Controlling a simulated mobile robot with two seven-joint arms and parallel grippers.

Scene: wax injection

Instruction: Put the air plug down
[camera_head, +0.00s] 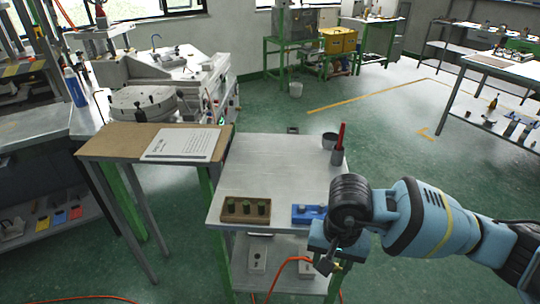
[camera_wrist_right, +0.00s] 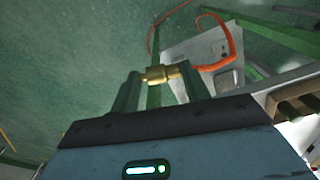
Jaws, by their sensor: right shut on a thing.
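The air plug (camera_wrist_right: 160,74) is a small brass fitting. In the right wrist view it lies crosswise between the two fingertips of my right gripper (camera_wrist_right: 158,80), which is shut on it. An orange hose (camera_wrist_right: 222,62) runs from the plug's right side and curves away. In the head view my right gripper (camera_head: 328,263) is at the front right edge of the metal cart, and the plug is mostly hidden there. The orange hose also shows in the head view (camera_head: 276,276), in front of the cart's lower shelf. My left gripper is not in view.
The metal cart (camera_head: 270,165) has a clear middle. A brown tray (camera_head: 233,218), a blue block (camera_head: 303,213) and a grey cup with a red tool (camera_head: 338,150) stand on it. A wooden-topped table (camera_head: 112,146) with a paper sheet (camera_head: 183,143) adjoins at left.

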